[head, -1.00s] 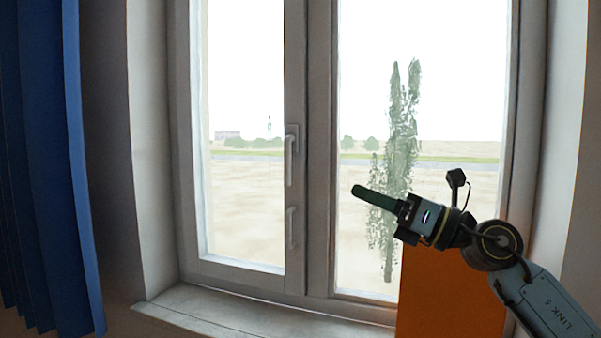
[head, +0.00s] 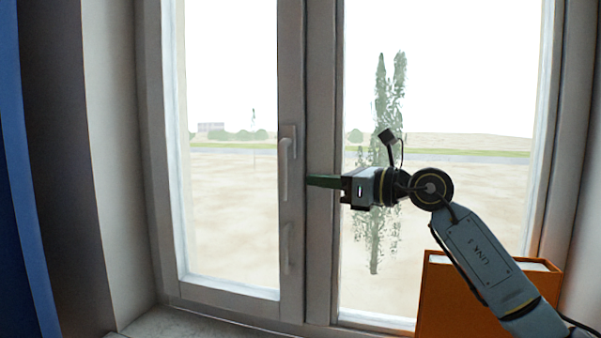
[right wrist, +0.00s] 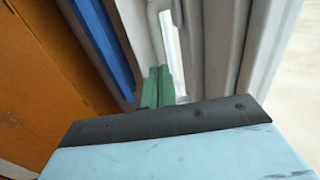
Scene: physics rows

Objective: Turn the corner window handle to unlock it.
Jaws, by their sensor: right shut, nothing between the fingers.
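The window handle (head: 285,165) is a pale lever on the left sash's frame, hanging straight down from its plate. My right gripper (head: 310,181) comes in from the right, with its green fingers shut and empty. Its fingertips are just right of the lever's lower half, with a small gap between them in the head view. The fingers also show in the right wrist view (right wrist: 157,87), close to pale window-frame parts. I cannot tell the depth gap to the handle. My left gripper is out of view.
A fainter handle-like shape (head: 286,247) is lower on the same frame. An orange book-like block (head: 450,300) with a white top stands at lower right, behind my right arm. A blue curtain (head: 22,220) hangs at far left. The sill (head: 185,324) looks clear at lower left.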

